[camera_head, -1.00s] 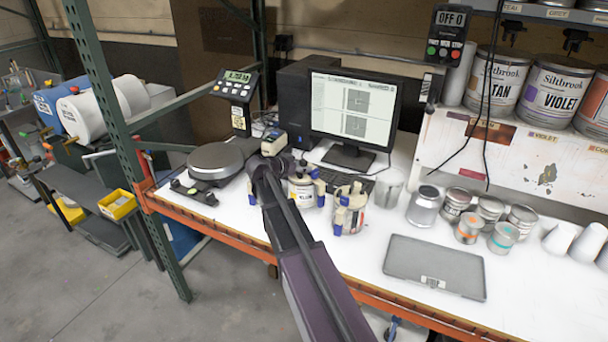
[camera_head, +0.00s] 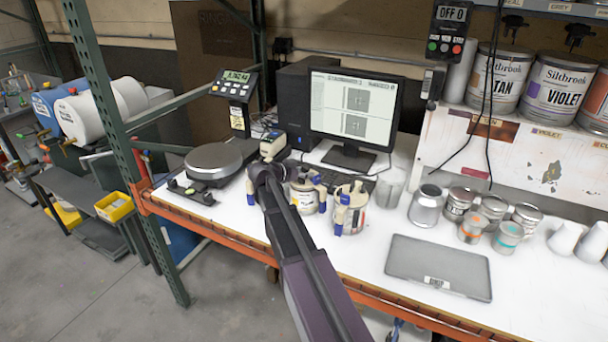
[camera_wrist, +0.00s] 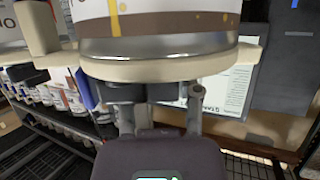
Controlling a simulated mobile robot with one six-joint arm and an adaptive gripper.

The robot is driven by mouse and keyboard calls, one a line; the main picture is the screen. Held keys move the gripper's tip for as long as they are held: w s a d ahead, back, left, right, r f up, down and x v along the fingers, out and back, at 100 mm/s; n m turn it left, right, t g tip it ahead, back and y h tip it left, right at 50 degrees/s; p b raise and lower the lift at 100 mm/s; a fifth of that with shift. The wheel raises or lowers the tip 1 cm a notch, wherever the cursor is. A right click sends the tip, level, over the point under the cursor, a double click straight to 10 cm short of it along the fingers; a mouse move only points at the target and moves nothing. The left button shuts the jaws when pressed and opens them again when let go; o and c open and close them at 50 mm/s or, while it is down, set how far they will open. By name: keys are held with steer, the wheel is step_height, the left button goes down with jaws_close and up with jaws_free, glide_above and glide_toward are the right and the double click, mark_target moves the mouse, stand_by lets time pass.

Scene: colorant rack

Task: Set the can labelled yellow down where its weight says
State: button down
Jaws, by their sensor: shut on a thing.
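My gripper (camera_wrist: 160,94) is shut on a can (camera_wrist: 155,45) in the wrist view. The can has a metal rim, a brown band, yellow marks and cream clamps at its sides. Its full label is cut off there. In the head view a light can (camera_head: 303,192) with cream and blue clamps shows just right of my arm's end; its label is too small to read surely now, and my arm hides my fingers. The scale's round pan (camera_head: 213,159) is empty, left of my arm's end. Its display (camera_head: 235,78) is lit, but its digits are unclear.
Another clamped can (camera_head: 349,208) stands close to the right. A clear cup (camera_head: 391,184), a silver can (camera_head: 426,206) and several small tins (camera_head: 472,228) stand further right. A grey flat tray (camera_head: 438,266) lies at the front. A monitor (camera_head: 352,112) stands behind.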

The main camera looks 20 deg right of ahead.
steer(key=c, duration=0.7)
jaws_free()
steer(key=shift+f, duration=0.15)
steer(key=shift+c, duration=0.2)
steer(key=o, duration=0.4)
steer(key=shift+o, duration=0.2)
steer(key=shift+r, duration=0.25)
steer(key=shift+s+a+r, duration=0.1)
steer(key=shift+s+a, duration=0.05)
steer(key=shift+a, duration=0.15)
steer(key=p+v, duration=0.4)
steer(key=v, duration=0.7)
steer(key=shift+a+p, duration=0.15)
steer(key=shift+p, duration=0.15)
steer(key=shift+s+r, duration=0.1)
